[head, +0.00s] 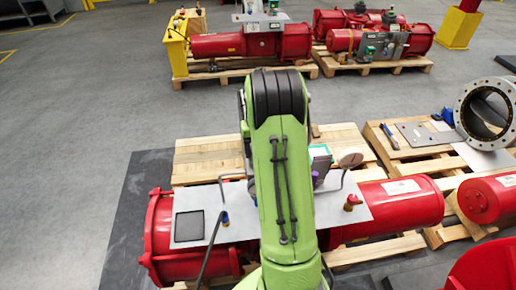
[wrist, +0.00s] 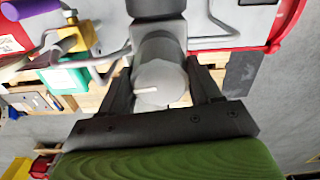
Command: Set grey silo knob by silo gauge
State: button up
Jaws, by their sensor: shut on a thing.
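In the wrist view a grey round knob (wrist: 160,80) with a short white pointer line on its face sits between the two dark fingers of my gripper (wrist: 162,90). The fingers are shut on the knob from both sides. In the head view my green arm hides the gripper and the knob. A round gauge-like disc (head: 350,157) stands at the back of the grey panel (head: 260,205), right of my arm. I cannot read its face or tell whether it is the silo gauge.
The panel lies on a red actuator (head: 400,200) on a pallet. Floor is clear at left.

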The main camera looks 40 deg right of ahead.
dwell(0.3)
jog(key=o, duration=1)
jog(key=shift+r, duration=0.1)
notch_tip(320, 180, up, 16)
jog(key=shift+f+p, duration=0.15)
jog(key=shift+p, duration=0.7)
